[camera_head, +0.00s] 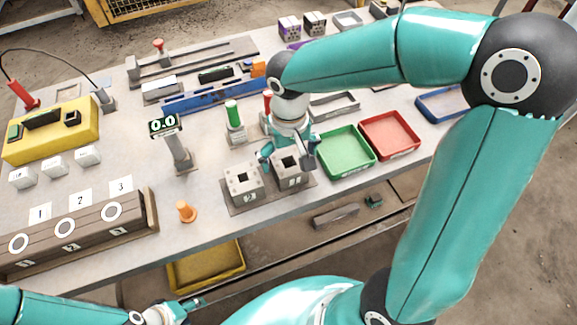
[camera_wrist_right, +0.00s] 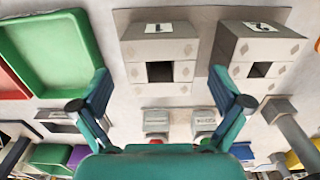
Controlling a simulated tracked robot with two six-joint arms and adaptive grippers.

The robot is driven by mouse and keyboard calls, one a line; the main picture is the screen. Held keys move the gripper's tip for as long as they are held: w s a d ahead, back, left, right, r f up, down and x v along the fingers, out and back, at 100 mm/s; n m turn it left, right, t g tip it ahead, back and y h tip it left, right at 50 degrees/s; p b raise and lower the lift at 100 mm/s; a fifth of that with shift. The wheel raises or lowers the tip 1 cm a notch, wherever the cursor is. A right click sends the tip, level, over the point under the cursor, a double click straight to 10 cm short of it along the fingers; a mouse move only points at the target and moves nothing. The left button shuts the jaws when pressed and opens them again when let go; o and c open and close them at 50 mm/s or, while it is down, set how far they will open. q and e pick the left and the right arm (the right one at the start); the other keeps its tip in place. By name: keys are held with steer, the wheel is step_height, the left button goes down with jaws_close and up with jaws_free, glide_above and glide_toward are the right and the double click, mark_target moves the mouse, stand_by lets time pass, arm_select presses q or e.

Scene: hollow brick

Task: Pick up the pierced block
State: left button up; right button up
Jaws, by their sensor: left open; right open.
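Two grey blocks stand side by side on a flat plate (camera_head: 235,209), each with a dark square opening and a label. The right block (camera_head: 291,179) shows in the wrist view (camera_wrist_right: 132,52), its label upside down there. The left block (camera_head: 243,196), labelled 2, also shows there (camera_wrist_right: 232,48). I cannot tell whether either opening goes right through. My right gripper (camera_head: 288,152) is open and empty at the right block, which lies between its fingers in the wrist view (camera_wrist_right: 160,88); contact is unclear. My left gripper (camera_head: 194,302) is open, low at the table's front edge.
A green tray (camera_head: 345,153) and a red tray (camera_head: 389,135) lie right of the blocks. A numbered rack (camera_head: 75,232) is at front left. Clear tabletop surrounds the display post.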

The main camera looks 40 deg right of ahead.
mark_target(288, 166)
steer(key=shift+f, duration=1.95)
steer(key=c, duration=1.5)
steer(key=shift+o, duration=0.2)
steer(key=shift+r, duration=0.2)
